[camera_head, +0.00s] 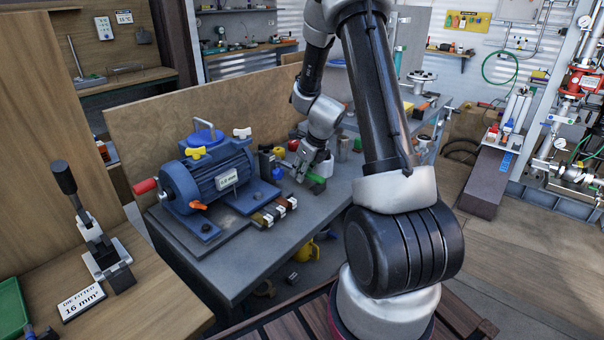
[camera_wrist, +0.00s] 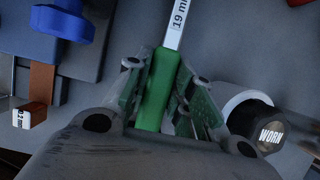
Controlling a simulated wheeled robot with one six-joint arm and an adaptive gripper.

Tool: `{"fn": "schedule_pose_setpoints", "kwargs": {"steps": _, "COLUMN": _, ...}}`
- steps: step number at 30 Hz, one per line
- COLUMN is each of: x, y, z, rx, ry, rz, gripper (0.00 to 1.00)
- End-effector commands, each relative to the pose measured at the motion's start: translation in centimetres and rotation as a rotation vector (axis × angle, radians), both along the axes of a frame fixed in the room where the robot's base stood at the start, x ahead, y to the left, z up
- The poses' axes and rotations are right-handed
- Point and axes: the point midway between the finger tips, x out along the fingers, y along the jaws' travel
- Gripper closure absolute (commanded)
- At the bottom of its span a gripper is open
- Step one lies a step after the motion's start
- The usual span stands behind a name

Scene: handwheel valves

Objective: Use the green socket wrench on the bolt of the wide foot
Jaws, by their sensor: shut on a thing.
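My gripper (camera_head: 304,170) is low over the right part of the grey bench, to the right of the blue motor (camera_head: 212,178). In the wrist view my gripper (camera_wrist: 160,78) is shut on the green handle of a wrench (camera_wrist: 158,92). A pale part of it labelled "19 mm" runs up out of frame; its socket end is not visible. Which foot is wide is unclear.
Several tagged shims (camera_head: 274,212) lie before the motor; one brown shim (camera_wrist: 42,88) shows in the wrist view. A wooden panel (camera_head: 140,130) stands behind the motor. The bench front (camera_head: 255,255) is clear.

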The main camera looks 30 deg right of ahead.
Motion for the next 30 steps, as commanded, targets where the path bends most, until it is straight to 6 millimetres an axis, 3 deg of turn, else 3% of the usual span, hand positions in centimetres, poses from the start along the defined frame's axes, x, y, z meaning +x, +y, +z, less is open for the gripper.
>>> {"fn": "schedule_pose_setpoints", "kwargs": {"steps": 7, "x": 0.1, "y": 0.0, "z": 1.5, "rx": -0.001, "ry": -0.004, "rz": 0.002, "gripper": 1.0}}
{"fn": "schedule_pose_setpoints", "kwargs": {"steps": 18, "x": 0.1, "y": 0.0, "z": 8.7, "rx": -0.001, "ry": -0.004, "rz": 0.0, "gripper": 1.0}}
{"fn": "schedule_pose_setpoints", "kwargs": {"steps": 23, "x": 0.0, "y": 0.0, "z": 10.0, "rx": -0.001, "ry": -0.001, "rz": 0.0, "gripper": 1.0}}
{"fn": "schedule_pose_setpoints", "kwargs": {"steps": 30, "x": 0.0, "y": 0.0, "z": 10.1, "rx": 0.0, "ry": 0.0, "rz": 0.0, "gripper": 1.0}}
